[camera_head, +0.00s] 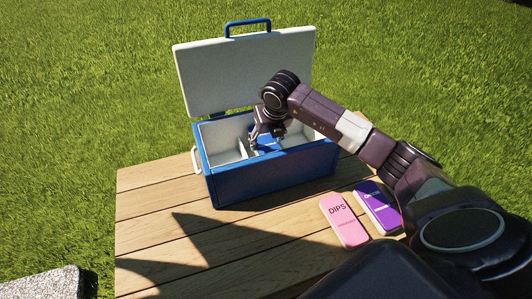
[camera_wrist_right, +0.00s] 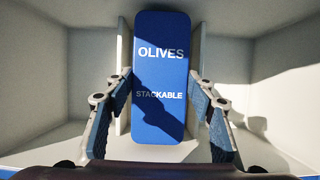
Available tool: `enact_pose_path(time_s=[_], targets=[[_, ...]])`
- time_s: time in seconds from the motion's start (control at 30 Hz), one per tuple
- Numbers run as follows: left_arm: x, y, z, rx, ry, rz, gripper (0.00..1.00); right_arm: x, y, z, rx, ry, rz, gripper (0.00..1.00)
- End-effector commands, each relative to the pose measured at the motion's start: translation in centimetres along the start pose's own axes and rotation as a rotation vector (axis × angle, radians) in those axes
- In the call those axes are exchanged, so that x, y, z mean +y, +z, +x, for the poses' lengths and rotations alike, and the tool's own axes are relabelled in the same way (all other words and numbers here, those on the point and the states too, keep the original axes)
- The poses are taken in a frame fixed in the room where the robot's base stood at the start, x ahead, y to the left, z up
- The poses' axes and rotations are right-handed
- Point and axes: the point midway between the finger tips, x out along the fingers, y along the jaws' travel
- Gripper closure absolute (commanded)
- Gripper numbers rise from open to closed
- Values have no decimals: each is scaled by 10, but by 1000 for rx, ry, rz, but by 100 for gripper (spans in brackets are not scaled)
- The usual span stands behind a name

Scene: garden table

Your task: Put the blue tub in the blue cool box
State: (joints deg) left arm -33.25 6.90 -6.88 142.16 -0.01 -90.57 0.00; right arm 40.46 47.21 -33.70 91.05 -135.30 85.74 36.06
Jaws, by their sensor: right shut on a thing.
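The blue tub (camera_wrist_right: 160,118), lettered OLIVES and STACKABLE, is between the two fingers of my right gripper (camera_wrist_right: 160,82), which is shut on it. In the head view the right gripper (camera_head: 267,132) reaches down into the open blue cool box (camera_head: 270,182), and part of the blue tub (camera_head: 268,147) shows under it. The tub is inside the box's outline, over the middle, between pale dividers. I cannot tell whether its underside touches the box floor. My left gripper is not in view.
The cool box lid (camera_head: 245,72) stands open at the back. A pink DIPS tub (camera_head: 343,220) and a purple tub (camera_head: 378,207) lie on the wooden table (camera_head: 150,220) at the front right. The table's left part is clear. Grass surrounds it.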

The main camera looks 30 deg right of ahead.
Motion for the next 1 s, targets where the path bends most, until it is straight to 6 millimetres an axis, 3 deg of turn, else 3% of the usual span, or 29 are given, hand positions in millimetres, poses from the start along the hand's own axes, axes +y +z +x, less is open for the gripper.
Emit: enact_pose_path(time_s=[0.23,0.4,1.0], targets=[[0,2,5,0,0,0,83,0,-9,21,1,0,0,90],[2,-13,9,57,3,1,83,0,-17,41,0,1,0,90],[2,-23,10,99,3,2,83,0,-17,44,-3,1,0,90]])
